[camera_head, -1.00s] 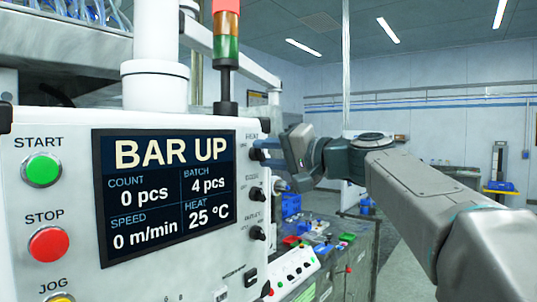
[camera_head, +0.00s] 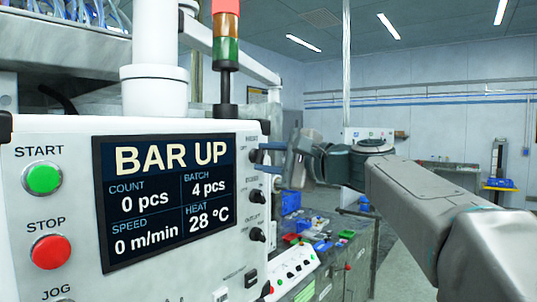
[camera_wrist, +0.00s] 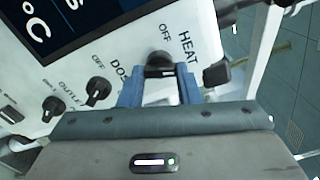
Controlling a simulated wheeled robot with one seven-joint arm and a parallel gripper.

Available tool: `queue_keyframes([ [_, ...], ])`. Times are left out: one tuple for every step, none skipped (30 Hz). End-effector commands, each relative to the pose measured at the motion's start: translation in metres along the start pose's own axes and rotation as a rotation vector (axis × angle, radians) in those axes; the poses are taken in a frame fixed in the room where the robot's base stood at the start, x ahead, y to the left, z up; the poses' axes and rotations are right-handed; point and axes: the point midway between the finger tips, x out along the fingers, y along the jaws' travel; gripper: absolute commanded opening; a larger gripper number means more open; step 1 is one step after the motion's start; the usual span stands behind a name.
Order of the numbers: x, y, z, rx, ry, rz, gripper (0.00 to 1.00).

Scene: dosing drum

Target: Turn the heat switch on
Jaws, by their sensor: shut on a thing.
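The heat switch is a black rotary knob (camera_wrist: 160,62) on the white control panel (camera_wrist: 120,65), beside the printed words HEAT and OFF in the wrist view. My gripper (camera_wrist: 160,88) has its two blue fingers on either side of this knob and is shut on it. The fingers partly cover the knob. In the head view my gripper (camera_head: 262,158) reaches the panel's right edge at the top knob, which is mostly hidden. The panel display (camera_head: 170,195) reads BAR UP, with heat at 28 °C.
Two more black knobs, dosing (camera_head: 257,196) and outlet (camera_head: 257,234), sit below the heat switch. Green start (camera_head: 43,179) and red stop (camera_head: 50,251) buttons are at the left. A signal tower (camera_head: 227,50) stands behind the panel. A cluttered bench (camera_head: 335,255) is beyond.

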Motion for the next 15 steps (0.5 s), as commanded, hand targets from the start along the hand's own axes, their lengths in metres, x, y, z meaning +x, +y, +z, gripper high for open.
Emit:
queue_keyframes([
  [-0.0002,-0.0006,-0.0002,0.034,0.001,0.001,0.08],
  [-0.0003,-0.0006,-0.0002,0.053,0.001,0.001,0.08],
  [-0.0002,-0.0005,-0.0001,0.078,0.001,0.001,0.08],
  [-0.0002,-0.0004,0.0000,0.095,0.000,0.001,0.08],
  [-0.0001,-0.0003,0.0001,0.111,0.000,0.001,0.08],
  [0.0000,0.0000,0.0001,0.131,0.000,0.001,0.08],
  [0.0001,0.0002,0.0002,0.145,0.000,0.001,0.08],
  [0.0001,0.0003,0.0002,0.156,0.000,0.001,0.08],
  [0.0002,0.0006,0.0001,0.172,0.000,0.001,0.08],
  [0.0002,0.0008,0.0001,0.182,0.000,0.002,0.08],
  [0.0002,0.0009,0.0001,0.190,0.000,0.002,0.08],
  [0.0002,0.0011,0.0001,0.200,0.000,0.002,0.08],
  [0.0002,0.0012,0.0000,0.207,0.000,0.002,0.08],
  [0.0002,0.0013,0.0000,0.213,0.000,0.002,0.08],
  [0.0002,0.0014,0.0000,0.218,0.000,0.002,0.08],
])
